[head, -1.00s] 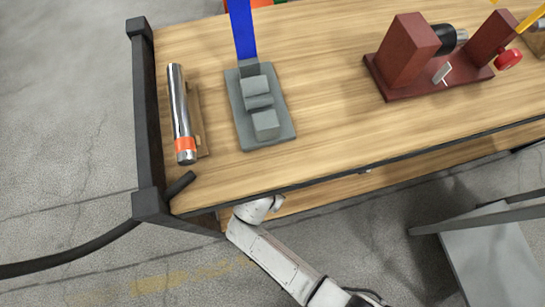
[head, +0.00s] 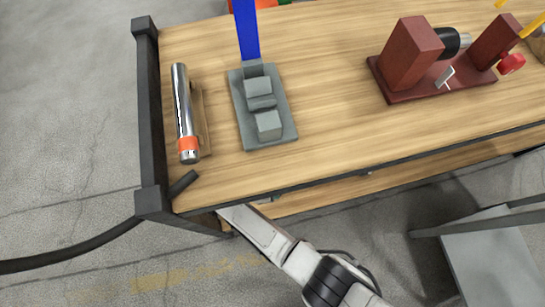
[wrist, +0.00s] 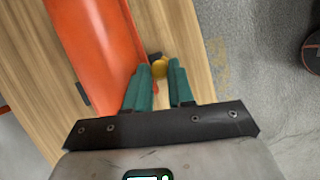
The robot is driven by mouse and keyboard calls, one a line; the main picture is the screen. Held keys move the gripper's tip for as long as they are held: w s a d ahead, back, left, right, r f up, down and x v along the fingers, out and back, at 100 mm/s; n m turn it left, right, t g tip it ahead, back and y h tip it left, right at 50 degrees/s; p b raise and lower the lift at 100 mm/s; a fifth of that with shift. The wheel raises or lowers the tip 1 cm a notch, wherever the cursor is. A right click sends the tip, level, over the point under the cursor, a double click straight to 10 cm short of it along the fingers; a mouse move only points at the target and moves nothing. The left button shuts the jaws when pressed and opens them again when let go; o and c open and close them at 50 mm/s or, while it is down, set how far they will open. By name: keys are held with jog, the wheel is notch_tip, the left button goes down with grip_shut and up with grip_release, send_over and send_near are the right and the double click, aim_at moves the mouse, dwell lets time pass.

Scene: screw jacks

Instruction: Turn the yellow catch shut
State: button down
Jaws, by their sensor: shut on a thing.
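The yellow catch (wrist: 159,66) shows in the wrist view as a small rounded yellow piece between my fingertips, beside a long orange-red body (wrist: 92,42). A small dark piece lies just behind it. My gripper (wrist: 160,74) has two teal fingers closed around the catch, one on each side. Part of the catch is hidden by the fingers, so its exact angle cannot be told. In the head view my gripper and the catch are hidden below the bench top, where my white arm reaches in under the front edge.
The wooden bench top (head: 330,120) carries a grey block fixture (head: 286,132) with a blue bar, a chrome cylinder (head: 182,100) with an orange band, and a dark red stand (head: 405,60). A black bench post (head: 148,110) stands left. A grey cart (head: 490,255) stands right.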

jog(key=m+g, duration=0.1)
jog(key=m, duration=0.3)
jog(key=shift+w+g+b, duration=0.2)
jog(key=shift+g+b, duration=0.1)
jog(key=shift+g, duration=0.1)
jog(key=shift+m+g+y, duration=0.4)
jog(key=shift+m+g, duration=0.1)
jog(key=shift+m, duration=1.1)
jog(key=shift+d, duration=0.1)
jog(key=c, duration=1)
grip_release()
jog(key=shift+w, duration=0.1)
